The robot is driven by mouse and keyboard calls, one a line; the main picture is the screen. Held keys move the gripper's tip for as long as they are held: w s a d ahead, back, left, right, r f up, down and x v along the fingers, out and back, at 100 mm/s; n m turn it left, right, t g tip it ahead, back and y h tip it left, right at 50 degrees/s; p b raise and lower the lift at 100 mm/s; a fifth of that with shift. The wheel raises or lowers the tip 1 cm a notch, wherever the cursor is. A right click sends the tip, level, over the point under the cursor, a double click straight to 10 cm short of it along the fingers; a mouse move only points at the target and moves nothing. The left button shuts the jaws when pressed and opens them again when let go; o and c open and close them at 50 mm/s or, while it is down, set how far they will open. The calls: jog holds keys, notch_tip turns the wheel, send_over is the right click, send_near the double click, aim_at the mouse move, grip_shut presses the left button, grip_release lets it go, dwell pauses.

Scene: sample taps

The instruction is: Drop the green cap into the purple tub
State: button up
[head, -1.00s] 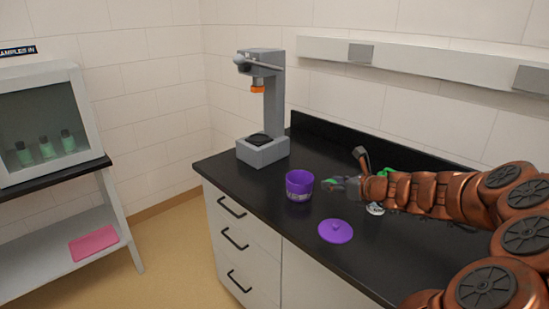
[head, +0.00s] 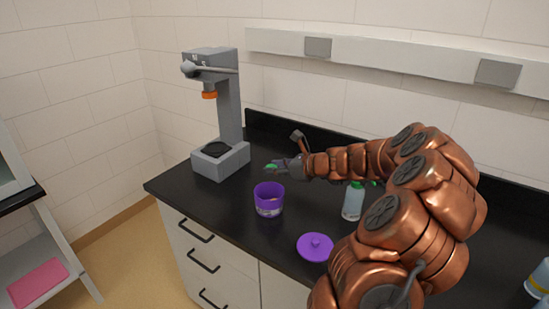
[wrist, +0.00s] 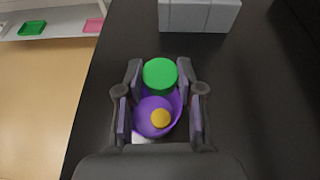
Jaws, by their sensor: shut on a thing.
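The green cap (wrist: 160,73) is pinched between the fingertips of my gripper (wrist: 160,80) in the wrist view. In the head view the cap (head: 271,167) shows at the tip of my gripper (head: 279,168). The open purple tub (head: 269,201) stands upright on the black counter. In the head view the gripper shows just above the tub's rim. In the wrist view the tub (wrist: 143,127) shows beyond and between the fingers, with a round yellow-orange thing (wrist: 160,118) inside. The cap covers part of the tub's far rim there.
A purple lid (head: 315,247) lies on the counter (head: 240,222) in front of the tub. A bottle (head: 352,201) with a green top stands right of it, partly behind my arm. A grey press-like stand (head: 222,160) is at the back left.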

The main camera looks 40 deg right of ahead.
jog(key=p, duration=0.1)
jog(key=n+y+p, duration=0.1)
jog(key=y+p, duration=0.1)
jog(key=shift+w+d+r+n+g, duration=0.2)
jog(key=shift+d+r+n+g, duration=0.1)
jog(key=shift+g, duration=0.1)
jog(key=shift+s+a+f+n+g+y+p, duration=0.1)
jog(key=shift+s+f+n+g+y+p, duration=0.05)
jog(key=shift+f+n+g+y+p, duration=0.2)
notch_tip(320, 180, down, 6)
jog(key=b, duration=0.5)
jog(key=o, duration=0.8)
jog(key=v, duration=1.2)
